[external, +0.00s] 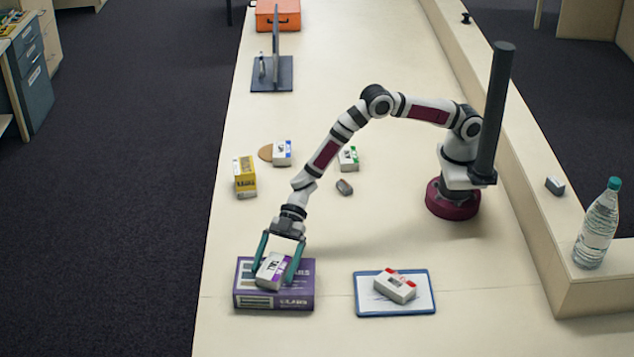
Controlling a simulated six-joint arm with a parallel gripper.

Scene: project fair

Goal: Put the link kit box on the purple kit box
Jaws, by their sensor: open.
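The purple kit box (262,301) lies flat on the table at the front left. A small white box with a purple end and dark lettering (270,268) rests on top of it, turned at an angle. The lettering is too small to read surely, so I cannot tell whether this is the link kit box. My gripper (274,274) is open and points down over the purple kit box, with one teal finger on each side of the small white box. Whether the fingers touch it cannot be told.
A blue-edged clipboard (425,306) right of the purple box carries a red-marked white box (396,286). Farther back are yellow boxes (244,178), a blue-marked box (282,152), a green-marked box (348,158) and a small grey object (344,187). A bottle (597,226) stands on the right ledge.

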